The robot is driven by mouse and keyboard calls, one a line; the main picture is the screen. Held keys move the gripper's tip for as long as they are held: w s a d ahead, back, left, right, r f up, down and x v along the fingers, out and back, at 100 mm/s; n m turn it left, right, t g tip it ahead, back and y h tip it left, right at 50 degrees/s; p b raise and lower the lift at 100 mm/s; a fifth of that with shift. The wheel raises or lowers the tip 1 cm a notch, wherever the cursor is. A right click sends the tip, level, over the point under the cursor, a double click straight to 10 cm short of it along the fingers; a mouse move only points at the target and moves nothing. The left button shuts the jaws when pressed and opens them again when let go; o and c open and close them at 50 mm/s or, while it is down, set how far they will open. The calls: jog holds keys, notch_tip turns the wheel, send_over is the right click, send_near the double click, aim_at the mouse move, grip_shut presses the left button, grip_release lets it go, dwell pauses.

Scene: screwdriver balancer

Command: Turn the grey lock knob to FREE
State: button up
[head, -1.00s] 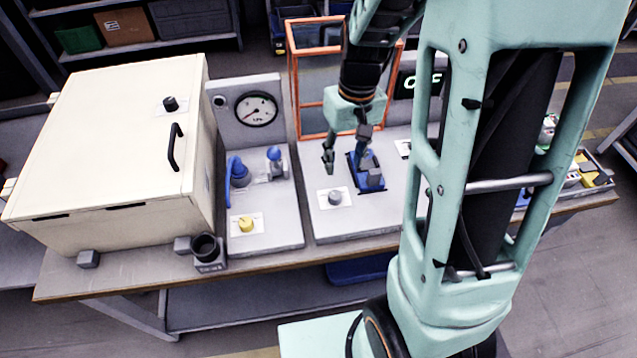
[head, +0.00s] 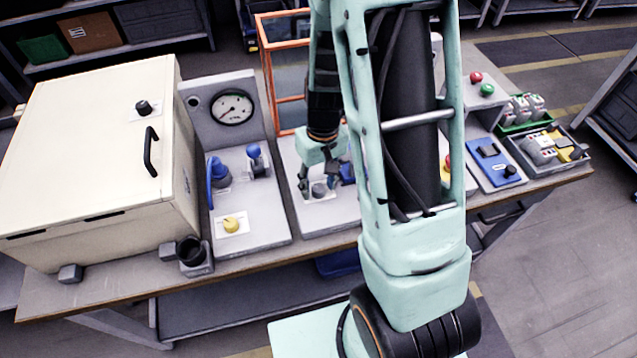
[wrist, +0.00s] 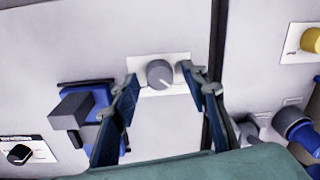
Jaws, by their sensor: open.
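The grey lock knob (head: 319,190) sits on a white label plate on the light grey panel. It also shows in the wrist view (wrist: 159,74), where its white pointer line slants to the lower right. The label's wording is too small to read. My gripper (head: 317,182) is open over the knob. In the wrist view my gripper (wrist: 165,86) has one blue-padded finger on each side of the knob, with a visible gap on both sides. I cannot tell how high the fingertips are above the panel.
A blue bracket with a grey block (wrist: 85,112) stands close beside one finger. A yellow knob (head: 231,225), blue valve handles (head: 218,172) and a gauge (head: 232,108) are on the panel to the left. An orange frame (head: 268,75) stands behind. My arm hides the panel's right part.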

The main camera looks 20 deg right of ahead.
grip_shut()
dwell(0.4)
jog(key=shift+m, duration=0.3)
jog(key=m, duration=0.3)
jog(key=shift+m, duration=0.3)
jog(key=m, duration=0.4)
jog(key=shift+d+m+t+p, duration=0.1)
jog(key=shift+m+t+p, duration=0.2)
jog(key=shift+p, duration=0.05)
jog(key=m+p, duration=0.2)
jog(key=m, duration=0.3)
jog(key=shift+s, duration=0.15)
jog(key=shift+m+h+p, duration=0.3)
jog(key=shift+m+p, duration=0.45)
jog(key=shift+m, duration=1.25)
